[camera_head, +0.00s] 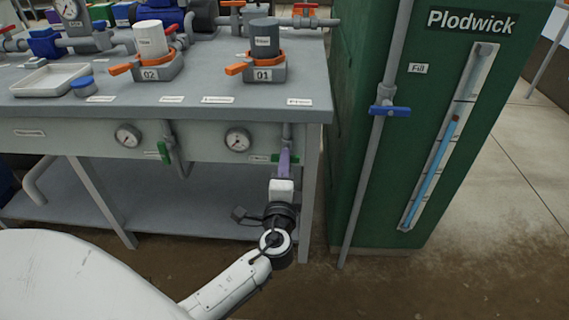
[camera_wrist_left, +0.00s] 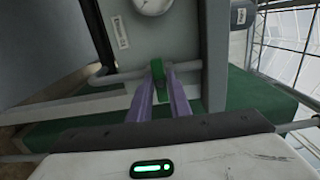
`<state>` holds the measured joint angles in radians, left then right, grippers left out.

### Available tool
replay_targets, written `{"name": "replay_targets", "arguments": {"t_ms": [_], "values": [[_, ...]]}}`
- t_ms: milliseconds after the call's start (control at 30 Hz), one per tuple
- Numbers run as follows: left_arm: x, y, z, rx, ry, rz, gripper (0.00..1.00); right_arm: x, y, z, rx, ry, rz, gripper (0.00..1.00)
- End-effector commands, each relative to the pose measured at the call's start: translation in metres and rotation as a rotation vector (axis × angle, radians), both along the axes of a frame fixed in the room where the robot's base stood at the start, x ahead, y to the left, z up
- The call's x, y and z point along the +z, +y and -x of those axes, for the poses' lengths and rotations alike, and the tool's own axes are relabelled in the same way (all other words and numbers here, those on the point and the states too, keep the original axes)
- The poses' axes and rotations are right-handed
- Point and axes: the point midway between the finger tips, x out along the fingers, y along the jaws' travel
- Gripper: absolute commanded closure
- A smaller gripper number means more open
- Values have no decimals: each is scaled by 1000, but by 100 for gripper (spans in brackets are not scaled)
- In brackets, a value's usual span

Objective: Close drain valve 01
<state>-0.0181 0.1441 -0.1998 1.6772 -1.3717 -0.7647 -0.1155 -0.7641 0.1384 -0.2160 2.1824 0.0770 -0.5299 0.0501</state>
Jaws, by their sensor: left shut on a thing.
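The drain valve under station 01 has a green handle (camera_head: 292,158) on a short grey pipe below the bench front at the right. The handle looks crosswise to the pipe in the head view. In the left wrist view the green handle (camera_wrist_left: 157,70) sits between the tips of my left gripper (camera_wrist_left: 165,76). The fingers partly hide the valve in the head view. My right gripper is not in view.
A second green-handled valve (camera_head: 164,151) hangs further left, beside a pressure gauge (camera_head: 128,136). Another gauge (camera_head: 237,139) sits left of the gripped valve. The bench's lower shelf (camera_head: 180,212) lies behind my arm. A green tank cabinet (camera_head: 400,150) with a blue-handled valve (camera_head: 390,110) stands to the right.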

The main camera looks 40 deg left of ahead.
Motion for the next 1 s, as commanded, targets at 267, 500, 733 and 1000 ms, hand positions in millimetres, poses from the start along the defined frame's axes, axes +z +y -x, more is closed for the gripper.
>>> {"name": "replay_targets", "arguments": {"t_ms": [267, 500, 733, 1000], "values": [[-1, -1, 0, -2, 1, 0, 67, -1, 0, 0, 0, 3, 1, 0], [-1, -5, 6, -2, 2, 1, 67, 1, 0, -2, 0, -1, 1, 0], [-2, -27, 42, -3, 5, 2, 67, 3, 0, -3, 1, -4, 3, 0], [-1, -49, 80, -2, 3, 1, 67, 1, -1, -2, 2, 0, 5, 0]]}}
